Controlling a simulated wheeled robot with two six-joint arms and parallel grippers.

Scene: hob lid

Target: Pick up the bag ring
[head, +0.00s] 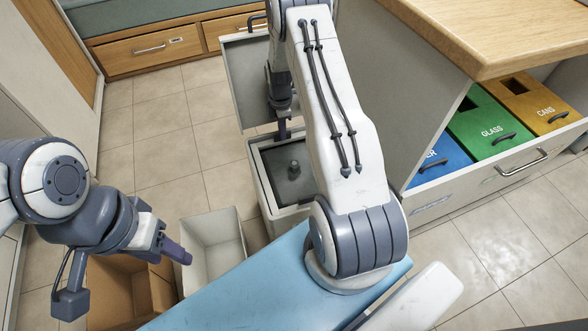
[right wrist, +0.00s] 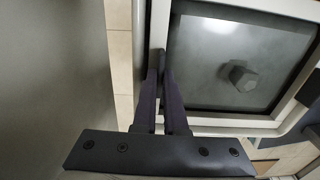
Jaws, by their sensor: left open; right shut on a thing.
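The bag ring appears to be the pale square frame (right wrist: 255,8) around a dark grey surface with a dark knob (right wrist: 242,78) in the right wrist view. In the head view it sits at the top of a pale bin (head: 262,195), partly hidden by my right arm. My right gripper (right wrist: 163,62) is shut on the ring's edge at the left of the wrist view. In the head view the right gripper (head: 283,132) is at the bin's far edge, its fingertips hard to see. My left gripper (head: 184,256) is open and empty, above the boxes at lower left.
An upright grey panel (head: 248,80) stands close behind the bin. A white open box (head: 213,240) and a cardboard box (head: 112,285) stand at left. A pull-out drawer with blue, green (head: 487,128) and orange lids is at right under a wooden counter (head: 490,30). Tiled floor behind is clear.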

